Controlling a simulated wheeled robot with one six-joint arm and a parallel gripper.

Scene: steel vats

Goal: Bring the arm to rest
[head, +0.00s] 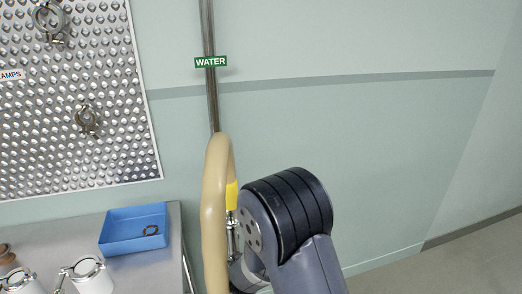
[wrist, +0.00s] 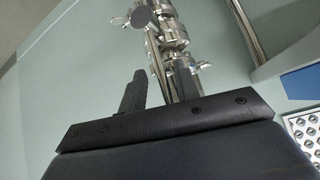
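My arm (head: 290,215) rises at the lower middle of the head view, its dark rounded joint in front of the wall. My gripper (wrist: 160,80) shows in the wrist view as a dark bar with two fingers standing apart, so it looks open. A steel pipe assembly with clamps (wrist: 168,38) runs behind the fingers. A gap shows between the left finger and the pipe. I cannot tell how near the pipe is to the right finger. The gripper is hidden behind my arm in the head view.
A tan hose (head: 214,215) hangs beside my arm, below the WATER pipe (head: 209,25). A steel table (head: 60,235) at lower left carries a blue tray (head: 133,240) with a ring and white lidded vessels (head: 92,277). A clamp board (head: 75,130) hangs above. The right wall is clear.

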